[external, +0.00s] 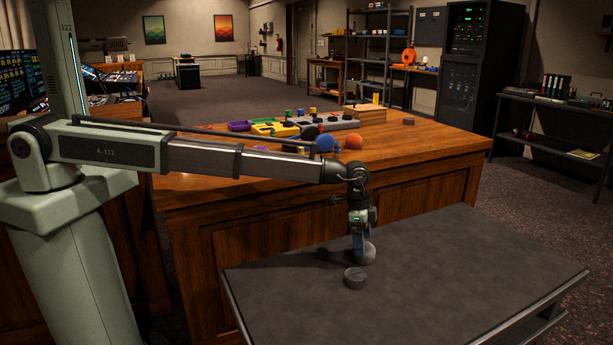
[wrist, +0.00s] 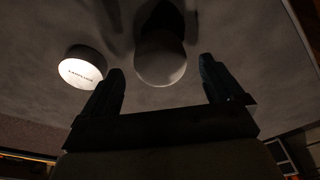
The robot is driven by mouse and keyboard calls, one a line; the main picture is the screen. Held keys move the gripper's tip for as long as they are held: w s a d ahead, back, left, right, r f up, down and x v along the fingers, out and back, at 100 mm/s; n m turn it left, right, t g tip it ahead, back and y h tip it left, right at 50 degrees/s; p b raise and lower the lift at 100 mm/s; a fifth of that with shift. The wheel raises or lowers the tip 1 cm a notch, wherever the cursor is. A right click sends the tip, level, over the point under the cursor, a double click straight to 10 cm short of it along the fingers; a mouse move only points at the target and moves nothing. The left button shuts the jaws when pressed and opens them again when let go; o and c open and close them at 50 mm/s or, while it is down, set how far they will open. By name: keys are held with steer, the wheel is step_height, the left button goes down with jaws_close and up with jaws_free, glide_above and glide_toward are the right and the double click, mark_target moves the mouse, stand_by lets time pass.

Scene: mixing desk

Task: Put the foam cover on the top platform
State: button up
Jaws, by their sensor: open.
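A grey rounded piece (external: 370,254), which looks like the foam cover, stands on the low dark table (external: 450,260). My gripper (external: 359,256) is over the table, pointing down, right at this piece and partly in front of it. In the wrist view the rounded piece (wrist: 160,62) shows pale between the two fingertips of my open gripper (wrist: 161,70), with clear space on both sides. It does not look gripped. I cannot tell for sure which surface is the top platform.
A short grey puck (external: 355,279), labelled on top in the wrist view (wrist: 83,69), sits close to the gripper. The wooden desk (external: 420,150) behind carries a blue ball (external: 325,142), an orange ball (external: 354,142) and a mixing panel (external: 335,123). The table's right side is clear.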

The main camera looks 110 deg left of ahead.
step_height(320, 180, up, 9)
steer(key=s, duration=0.1)
steer(key=shift+s+f, duration=0.2)
